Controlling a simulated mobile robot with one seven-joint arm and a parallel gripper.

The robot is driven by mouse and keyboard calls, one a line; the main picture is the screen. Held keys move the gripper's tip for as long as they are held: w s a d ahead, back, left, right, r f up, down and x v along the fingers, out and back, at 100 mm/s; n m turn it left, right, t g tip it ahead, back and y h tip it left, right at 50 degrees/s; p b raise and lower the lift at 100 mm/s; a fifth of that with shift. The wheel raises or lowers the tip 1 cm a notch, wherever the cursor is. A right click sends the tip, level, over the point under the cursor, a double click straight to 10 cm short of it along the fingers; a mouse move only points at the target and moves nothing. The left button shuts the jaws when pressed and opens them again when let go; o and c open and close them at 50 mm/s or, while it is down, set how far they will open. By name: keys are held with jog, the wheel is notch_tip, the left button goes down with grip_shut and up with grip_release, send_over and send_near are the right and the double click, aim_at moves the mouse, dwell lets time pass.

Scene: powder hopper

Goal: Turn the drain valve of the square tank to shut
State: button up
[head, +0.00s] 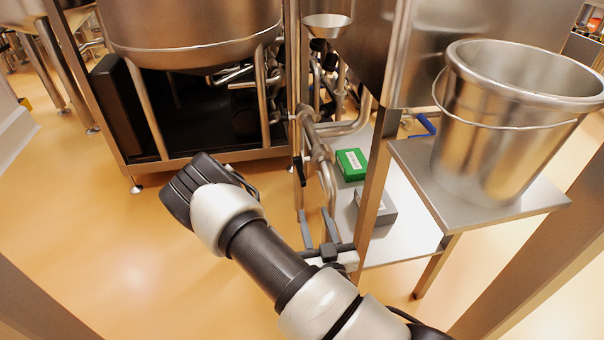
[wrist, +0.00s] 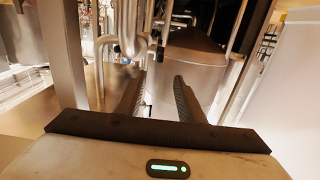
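The square tank (head: 465,22) is a steel box at the upper right of the head view. Under it a blue lever (head: 422,127) shows, partly hidden by a frame post; I cannot tell for sure whether it is the drain valve's handle. My gripper (head: 314,212) is in front of the steel pipes, left of that post and apart from the blue lever. Its two fingers are spread with nothing between them. In the wrist view my gripper (wrist: 160,78) is also open, and no blue lever shows there.
A steel bucket (head: 500,125) stands on a shelf (head: 485,212) at right. A green box (head: 351,164) and a grey box (head: 376,207) sit on a low white shelf (head: 410,225). Steel posts and pipes (head: 325,165) crowd my gripper. Orange floor at left is clear.

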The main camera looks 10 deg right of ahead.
aim_at(302, 174)
jog(key=w+b, duration=0.1)
jog(key=w, duration=1.5)
jog(key=shift+w+r, duration=0.1)
jog(key=shift+w, duration=0.3)
grip_shut()
